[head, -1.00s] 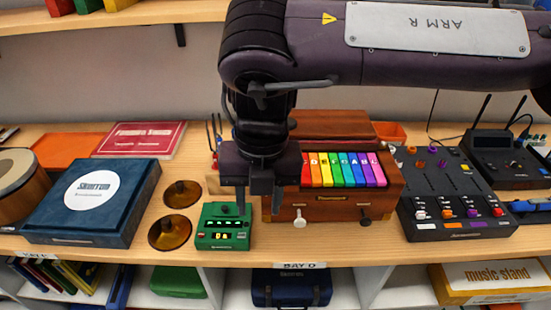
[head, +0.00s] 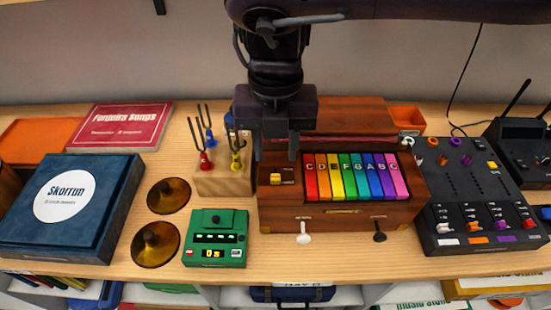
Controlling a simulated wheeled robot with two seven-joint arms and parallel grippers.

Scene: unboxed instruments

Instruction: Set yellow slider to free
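A small yellow slider (head: 285,179) sits at the left end of the wooden keyboard box (head: 345,213), left of its rainbow keys; any label there is too small to read. Another small yellow piece (head: 491,165) shows on the dark mixer (head: 455,190) at the right. My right gripper (head: 276,152) points down above the box's left end, just behind the slider in the picture. Its two fingers are apart with nothing between them. My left gripper is out of view.
A wooden block with tuning forks (head: 222,180) stands close left of the box. A green device (head: 216,238), two brass cymbals (head: 155,243) and a blue Skorrun box (head: 75,208) lie further left. Two small levers (head: 304,238) stick out of the box's front.

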